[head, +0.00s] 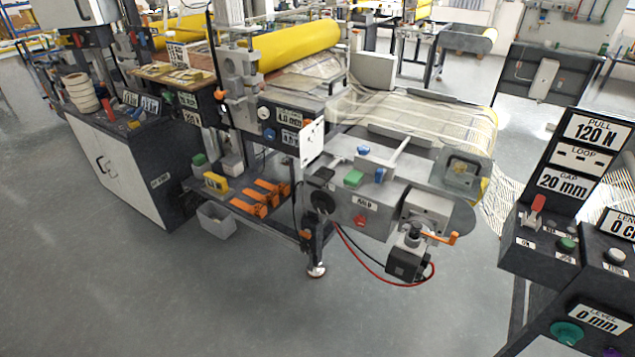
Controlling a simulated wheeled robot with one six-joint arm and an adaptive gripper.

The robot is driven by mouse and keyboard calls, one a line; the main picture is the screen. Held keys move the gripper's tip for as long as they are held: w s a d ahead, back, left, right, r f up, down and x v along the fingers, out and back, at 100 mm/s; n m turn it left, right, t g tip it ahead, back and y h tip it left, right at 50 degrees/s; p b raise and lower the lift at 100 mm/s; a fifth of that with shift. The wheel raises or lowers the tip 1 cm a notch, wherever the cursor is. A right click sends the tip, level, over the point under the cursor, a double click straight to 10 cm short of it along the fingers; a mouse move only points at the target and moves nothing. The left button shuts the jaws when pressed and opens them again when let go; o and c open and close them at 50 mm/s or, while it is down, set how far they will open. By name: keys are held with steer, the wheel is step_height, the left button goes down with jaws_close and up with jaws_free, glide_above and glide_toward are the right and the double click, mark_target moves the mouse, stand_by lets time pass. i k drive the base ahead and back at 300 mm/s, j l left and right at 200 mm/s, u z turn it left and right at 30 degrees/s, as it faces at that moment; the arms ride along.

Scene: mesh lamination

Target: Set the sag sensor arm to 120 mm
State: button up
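No part labelled as the sag sensor arm can be made out in the head view. A sign reading LEVEL 0 mm (597,320) is at the lower right, with a teal knob (567,333) beside it. Above it, a display column (583,140) reads PULL 120 N, LOOP with dashes, and GAP 20 mm. A slim grey bar (397,152) rises at a slant from the roller machine (345,215) in the middle; I cannot tell if it is the sensor arm. My gripper is not in view.
The control desk (540,262) carries a red lever (536,208) and a green button (567,244). A yellow roll (300,45) lies behind the machine. A red cable (375,270) hangs from its front. The grey floor (200,300) in front is clear.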

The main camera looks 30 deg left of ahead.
mark_target(319, 180)
steer(key=i+j+u, duration=0.1)
steer(key=j, duration=0.3)
steer(key=i+j+u, duration=0.15)
steer(key=j, duration=0.3)
steer(key=j+u, duration=0.1)
steer(key=j, duration=0.3)
steer(key=i+j+u, duration=0.1)
steer(key=j, duration=0.25)
steer(key=i, duration=0.1)
